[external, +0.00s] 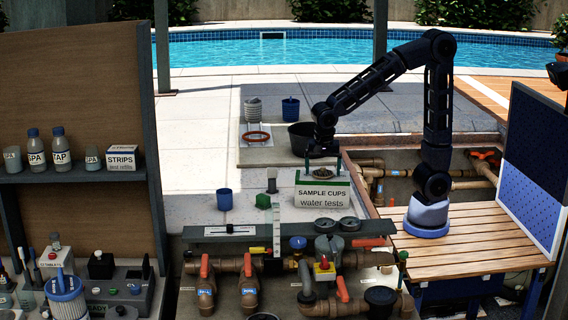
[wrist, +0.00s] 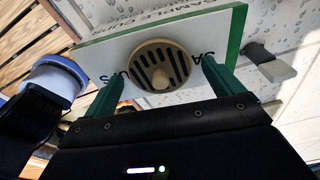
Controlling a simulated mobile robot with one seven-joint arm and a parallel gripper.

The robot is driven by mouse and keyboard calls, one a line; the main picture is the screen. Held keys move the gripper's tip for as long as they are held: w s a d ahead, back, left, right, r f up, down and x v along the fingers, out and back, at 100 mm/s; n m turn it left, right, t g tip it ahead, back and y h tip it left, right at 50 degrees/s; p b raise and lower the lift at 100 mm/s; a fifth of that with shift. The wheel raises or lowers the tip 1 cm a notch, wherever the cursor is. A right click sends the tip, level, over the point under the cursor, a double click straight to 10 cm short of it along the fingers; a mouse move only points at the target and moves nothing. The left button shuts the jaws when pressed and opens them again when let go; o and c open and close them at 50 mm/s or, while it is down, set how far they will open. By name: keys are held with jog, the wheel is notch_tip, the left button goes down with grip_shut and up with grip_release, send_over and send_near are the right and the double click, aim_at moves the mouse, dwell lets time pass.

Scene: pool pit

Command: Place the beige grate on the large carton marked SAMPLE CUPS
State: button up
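The SAMPLE CUPS carton (external: 322,196) is white with green edges and stands on the pale paving at the centre of the external view. In the wrist view, its white top (wrist: 220,35) shows with a green rim. The round beige grate (wrist: 150,52), slotted and with a central knob, lies on the carton's top, within its edges. The external view shows it small and dark (external: 323,174). My gripper (external: 323,164) is just above the carton, pointing down. Its green fingers (wrist: 165,70) are spread on either side of the grate, with visible gaps.
A black tub (external: 301,138) stands behind the carton. A blue cup (external: 225,199) and a green block (external: 263,201) are to its left. Round gauges (external: 338,225) lie in front. A pipe pit (external: 385,185) opens on the right.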

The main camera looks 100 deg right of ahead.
aim_at(323, 174)
jog(key=shift+r, duration=0.1)
notch_tip(323, 174, up, 12)
jog(key=a, duration=0.1)
jog(key=s+d+f+n+t, duration=0.2)
jog(key=s+n, duration=0.8)
jog(key=s+d+f+n+t+y, duration=0.1)
jog(key=s+d+f+n+t, duration=0.1)
jog(key=s+n, duration=0.7)
jog(key=shift+s+d+n+t, duration=0.4)
jog(key=shift+s+d, duration=0.45)
jog(key=shift+s, duration=0.2)
